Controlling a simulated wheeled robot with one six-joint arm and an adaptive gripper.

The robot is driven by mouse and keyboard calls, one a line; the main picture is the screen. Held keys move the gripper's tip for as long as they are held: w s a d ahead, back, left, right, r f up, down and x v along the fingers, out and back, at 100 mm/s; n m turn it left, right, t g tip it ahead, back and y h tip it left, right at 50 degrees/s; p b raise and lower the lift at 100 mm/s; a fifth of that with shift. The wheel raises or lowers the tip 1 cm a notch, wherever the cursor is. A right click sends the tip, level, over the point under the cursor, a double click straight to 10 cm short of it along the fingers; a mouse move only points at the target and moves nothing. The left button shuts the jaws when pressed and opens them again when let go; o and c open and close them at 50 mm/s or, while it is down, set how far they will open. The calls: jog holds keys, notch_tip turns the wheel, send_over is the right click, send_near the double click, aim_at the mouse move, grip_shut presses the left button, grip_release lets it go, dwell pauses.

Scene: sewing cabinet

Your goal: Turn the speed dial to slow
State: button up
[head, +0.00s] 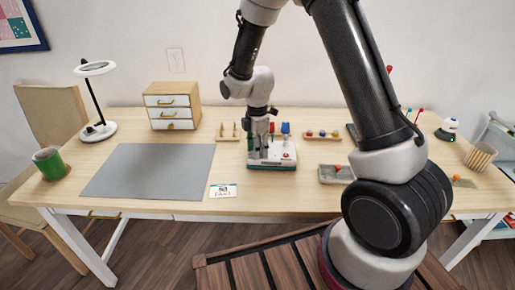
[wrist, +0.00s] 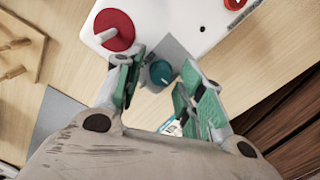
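The sewing machine (head: 284,163), white with a teal base, stands on the table near the middle in the head view. Its white body (wrist: 165,14) fills the top of the wrist view. A small round teal knob (wrist: 161,72) lies between the fingertips in the wrist view and looks like the dial; its setting is not readable. My gripper (wrist: 160,80) is open, its green-padded fingers on either side of the knob with visible gaps. In the head view my gripper (head: 259,138) is over the machine's left end, and the knob is hidden there.
A red disc with a white peg (wrist: 114,30) is close to the left finger. A grey mat (head: 150,170) and a small card (head: 223,190) lie left of the machine. Thread racks (head: 322,135) stand behind, and a grey tray (head: 330,177) is to the right.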

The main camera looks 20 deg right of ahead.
notch_tip(320, 180, up, 12)
dwell(0.7)
jog(key=s+d+r+m+t, duration=0.1)
jog(key=s+d+r+m, duration=0.4)
jog(key=s, duration=0.3)
jog(key=s+d+r+m+t, duration=0.2)
jog(key=s+d+r+m, duration=0.3)
jog(key=s+m, duration=0.2)
jog(key=s+d+r+m+t, duration=0.1)
jog(key=s+d+r+m, duration=0.4)
jog(key=s, duration=0.6)
jog(key=shift+s+r+m, duration=0.25)
jog(key=shift+r+m, duration=0.35)
jog(key=shift+m, duration=0.4)
